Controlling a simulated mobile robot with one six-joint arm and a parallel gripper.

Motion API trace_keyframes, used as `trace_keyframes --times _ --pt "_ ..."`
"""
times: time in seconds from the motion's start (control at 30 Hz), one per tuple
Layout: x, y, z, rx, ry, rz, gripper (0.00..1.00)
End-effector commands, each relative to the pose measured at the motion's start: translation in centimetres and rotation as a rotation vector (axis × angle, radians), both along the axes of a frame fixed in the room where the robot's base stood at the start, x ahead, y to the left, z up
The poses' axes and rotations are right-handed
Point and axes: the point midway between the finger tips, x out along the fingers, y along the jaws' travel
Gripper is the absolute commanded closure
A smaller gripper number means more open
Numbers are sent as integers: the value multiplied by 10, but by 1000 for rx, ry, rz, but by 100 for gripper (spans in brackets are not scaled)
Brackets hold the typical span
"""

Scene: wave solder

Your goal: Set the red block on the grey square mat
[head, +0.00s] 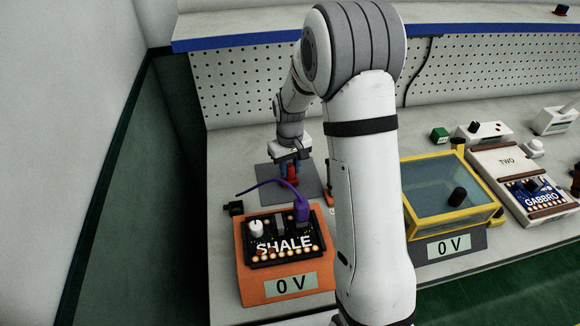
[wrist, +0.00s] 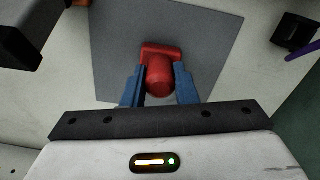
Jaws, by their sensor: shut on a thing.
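The red block (wrist: 161,52) is between the two blue fingers of my gripper (wrist: 160,88) in the wrist view. It has a wider flat part and a rounded part nearer the gripper. The grey square mat (wrist: 115,40) lies behind the block in that view. In the head view, my gripper (head: 289,166) points down over the mat (head: 258,177), with the red block (head: 292,174) at its fingertips. The block is over the mat's area; I cannot tell whether it touches the mat.
An orange station (head: 247,277) with a SHALE board (head: 262,262) and purple cable (head: 302,208) stands in front of the mat. A small black object (head: 235,208) sits to its left. A yellow-framed box (head: 409,214) is to the right. A pegboard (head: 240,90) stands behind.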

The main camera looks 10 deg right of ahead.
Motion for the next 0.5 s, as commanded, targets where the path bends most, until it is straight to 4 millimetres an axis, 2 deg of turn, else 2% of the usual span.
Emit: trace_keyframes --times 0.17,0.2,0.5 --pt "0 0 -3 0 0 0 100" --pt "0 0 -2 0 0 0 71" --pt "0 -1 -2 0 0 -1 49"
